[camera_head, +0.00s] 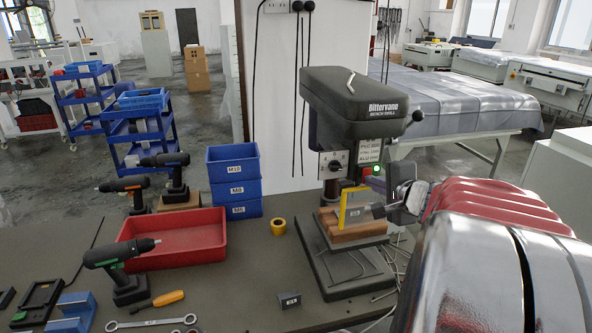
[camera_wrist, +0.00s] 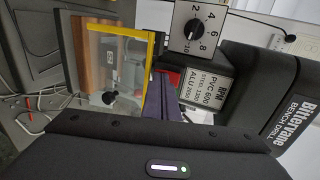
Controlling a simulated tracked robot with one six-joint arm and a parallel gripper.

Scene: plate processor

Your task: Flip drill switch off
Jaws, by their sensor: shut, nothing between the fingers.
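The bench drill (camera_head: 365,100) stands on the right of the workbench, dark grey with "Bittervane" on its head. It also shows turned sideways in the wrist view (camera_wrist: 270,85). A green light (camera_head: 377,169) glows at a small red-and-dark switch area beneath the drill head. In the wrist view a red part (camera_wrist: 171,74) shows behind my fingers; the switch's lever position is hidden. My gripper (camera_head: 379,211) is shut and empty, at the right of the drill and just below the green light. Its dark fingers show in the wrist view (camera_wrist: 157,92), close to the red part.
A yellow-edged clear guard (camera_head: 342,206) stands beside my fingers, above wooden blocks (camera_head: 350,232). A speed dial (camera_wrist: 193,28) and a material label (camera_wrist: 205,92) are close by. Left are blue bins (camera_head: 234,180), a red tray (camera_head: 190,240) and cordless drills. Metal shavings litter the drill base.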

